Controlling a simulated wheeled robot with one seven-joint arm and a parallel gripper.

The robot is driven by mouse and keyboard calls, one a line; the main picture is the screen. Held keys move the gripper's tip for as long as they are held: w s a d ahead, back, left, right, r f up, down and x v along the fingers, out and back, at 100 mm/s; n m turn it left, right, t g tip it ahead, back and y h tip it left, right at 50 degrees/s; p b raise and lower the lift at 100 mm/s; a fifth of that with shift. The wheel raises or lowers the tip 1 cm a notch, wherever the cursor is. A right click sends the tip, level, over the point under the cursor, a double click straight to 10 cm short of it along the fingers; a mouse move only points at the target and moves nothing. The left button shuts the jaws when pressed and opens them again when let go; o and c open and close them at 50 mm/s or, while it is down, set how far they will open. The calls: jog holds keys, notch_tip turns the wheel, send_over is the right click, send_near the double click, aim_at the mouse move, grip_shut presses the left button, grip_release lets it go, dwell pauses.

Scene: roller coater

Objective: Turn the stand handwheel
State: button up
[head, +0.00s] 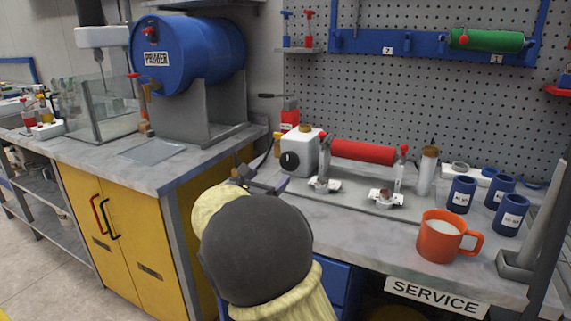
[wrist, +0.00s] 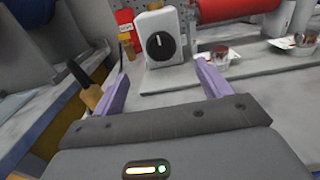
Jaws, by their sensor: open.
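A white box-shaped unit (head: 303,143) stands on the bench at the left end of the red roller (head: 363,152). A round black knob-like wheel (head: 290,161) is on its front face; it also shows in the wrist view (wrist: 160,46). Small red knobs top the roller's end supports, one at the right (head: 404,148). I cannot tell for certain which part is the stand handwheel. My gripper (wrist: 163,86) is open and empty, with its purple fingers apart. The white unit is ahead of it, between the fingers in the wrist view, not touched. My arm hides part of the bench in the head view.
A blue primer drum (head: 195,55) stands on the left cabinet. A red bottle (wrist: 125,20) is behind the white unit. Small trays (head: 385,197) lie before the roller. An orange mug (head: 440,238) and blue cans (head: 461,194) stand right. A tan-and-black handle (wrist: 91,96) is near the left finger.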

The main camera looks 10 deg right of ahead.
aim_at(288, 161)
jog(key=x, duration=1.1)
jog(key=shift+c, duration=0.3)
jog(key=c, duration=0.9)
